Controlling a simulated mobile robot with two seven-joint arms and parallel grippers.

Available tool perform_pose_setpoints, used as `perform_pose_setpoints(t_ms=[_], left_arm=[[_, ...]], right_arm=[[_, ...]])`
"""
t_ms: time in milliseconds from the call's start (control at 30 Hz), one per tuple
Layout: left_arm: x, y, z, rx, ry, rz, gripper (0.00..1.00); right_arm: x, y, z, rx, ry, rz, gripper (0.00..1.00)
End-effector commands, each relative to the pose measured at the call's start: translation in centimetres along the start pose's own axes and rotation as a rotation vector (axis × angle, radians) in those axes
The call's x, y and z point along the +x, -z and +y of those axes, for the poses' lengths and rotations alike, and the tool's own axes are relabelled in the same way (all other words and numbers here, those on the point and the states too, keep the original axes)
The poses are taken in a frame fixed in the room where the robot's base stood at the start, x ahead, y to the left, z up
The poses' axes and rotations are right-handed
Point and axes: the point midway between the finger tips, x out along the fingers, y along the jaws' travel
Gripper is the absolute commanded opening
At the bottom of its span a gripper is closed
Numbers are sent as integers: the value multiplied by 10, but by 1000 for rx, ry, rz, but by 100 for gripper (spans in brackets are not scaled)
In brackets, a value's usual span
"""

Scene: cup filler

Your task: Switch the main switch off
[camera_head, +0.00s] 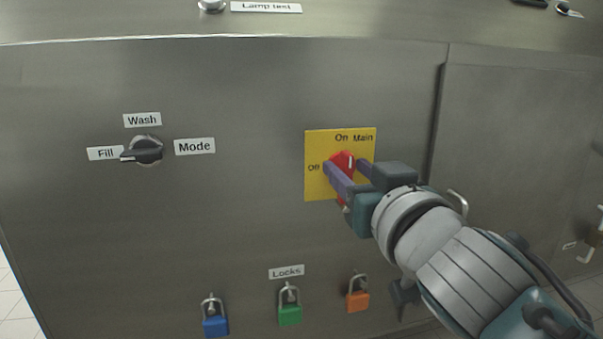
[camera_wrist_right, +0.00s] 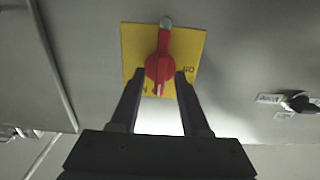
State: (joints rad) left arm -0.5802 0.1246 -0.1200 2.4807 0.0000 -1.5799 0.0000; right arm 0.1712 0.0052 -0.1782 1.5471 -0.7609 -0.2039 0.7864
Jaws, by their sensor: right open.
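The red main switch (camera_head: 343,160) sits on a yellow plate (camera_head: 315,187) marked On, Off and Main. A white mark on its knob is toward On at the top, and a red handle reaches down from it. My right gripper (camera_head: 346,166) is open, its two purple fingers on either side of the red knob and partly hiding it. In the right wrist view the picture is turned over: the red switch (camera_wrist_right: 160,66) lies just beyond and between the open fingertips (camera_wrist_right: 159,74), with gaps visible. Contact cannot be told. My left gripper is not in view.
The metal cabinet front carries a black Mode knob (camera_head: 142,151) at left. Blue (camera_head: 215,326), green (camera_head: 290,315) and orange (camera_head: 358,300) padlocks hang below. A cabinet door with handles is at right. The panel between Mode knob and yellow plate is clear.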

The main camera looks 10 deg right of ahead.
Motion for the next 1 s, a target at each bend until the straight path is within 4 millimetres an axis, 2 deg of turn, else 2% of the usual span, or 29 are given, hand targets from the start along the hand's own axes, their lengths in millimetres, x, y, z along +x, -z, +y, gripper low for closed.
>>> perform_pose_setpoints(t_ms=[233, 633, 1000], left_arm=[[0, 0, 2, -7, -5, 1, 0], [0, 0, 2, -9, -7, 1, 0], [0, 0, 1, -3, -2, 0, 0]], right_arm=[[0, 0, 0, 0, 0, -1, 45], [0, 0, 0, 0, 0, 0, 0], [0, 0, 0, 0, 0, 0, 0]])
